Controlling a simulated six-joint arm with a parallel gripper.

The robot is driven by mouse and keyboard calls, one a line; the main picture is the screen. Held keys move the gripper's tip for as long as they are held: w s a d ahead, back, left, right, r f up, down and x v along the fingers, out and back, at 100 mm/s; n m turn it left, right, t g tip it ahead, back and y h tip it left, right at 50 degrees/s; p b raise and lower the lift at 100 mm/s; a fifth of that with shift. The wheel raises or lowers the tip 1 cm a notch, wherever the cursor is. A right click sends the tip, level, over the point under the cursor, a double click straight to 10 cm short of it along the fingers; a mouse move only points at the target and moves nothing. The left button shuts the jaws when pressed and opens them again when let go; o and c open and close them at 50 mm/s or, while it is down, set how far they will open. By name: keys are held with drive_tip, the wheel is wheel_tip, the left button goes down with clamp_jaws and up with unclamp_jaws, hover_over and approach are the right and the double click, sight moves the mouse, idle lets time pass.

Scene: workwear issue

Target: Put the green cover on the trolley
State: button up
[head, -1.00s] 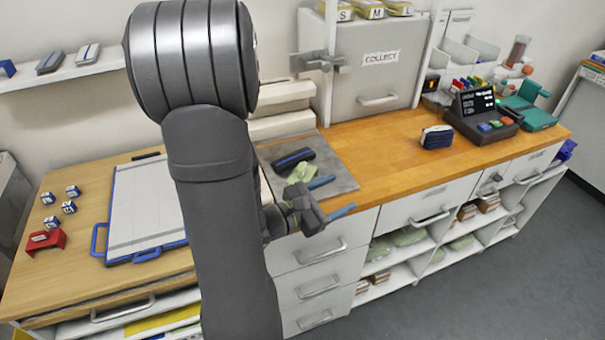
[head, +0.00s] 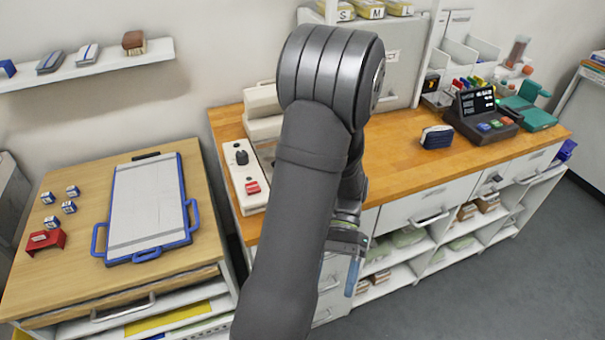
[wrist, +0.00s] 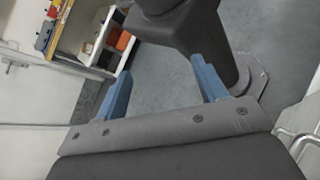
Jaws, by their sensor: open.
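My gripper (head: 350,262) hangs low in front of the counter drawers in the head view, partly hidden by my arm. In the wrist view its two blue fingers (wrist: 164,88) are wide apart with only grey floor between them. Light green folded items (head: 407,238) lie on the open shelves under the counter; I cannot tell whether one is the green cover. The grey mat area where a pale green piece lay earlier is mostly hidden behind my arm. I cannot identify the trolley for sure; a wood-topped unit (head: 60,285) with a drawer and shelves stands at left.
A blue-framed board (head: 148,210), a red holder (head: 46,241) and several small blocks rest on the left unit. A white control box (head: 246,178), a dark blue case (head: 437,137) and a terminal (head: 482,115) stand on the counter. The floor (head: 470,300) at right is clear.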

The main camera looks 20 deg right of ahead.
drive_tip(key=w+m+t+y, duration=0.5)
drive_tip(key=w+m+t, duration=0.1)
drive_tip(key=w+t, duration=0.1)
drive_tip(key=w+d+r+m+t, duration=0.4)
drive_tip(key=w+d+r+t, duration=0.1)
drive_tip(key=d+t, duration=0.35)
drive_tip(key=w+d+r+m+t, duration=0.5)
drive_tip(key=d+t, duration=0.3)
drive_tip(key=d, duration=0.1)
wheel_tip(320, 180, down, 6)
drive_tip(key=shift+n+g, duration=0.25)
drive_tip(key=shift+n, duration=0.05)
drive_tip(key=x, duration=1.8)
drive_tip(key=shift+s+f, duration=0.1)
drive_tip(key=shift+f, duration=0.1)
drive_tip(key=c, duration=1.1)
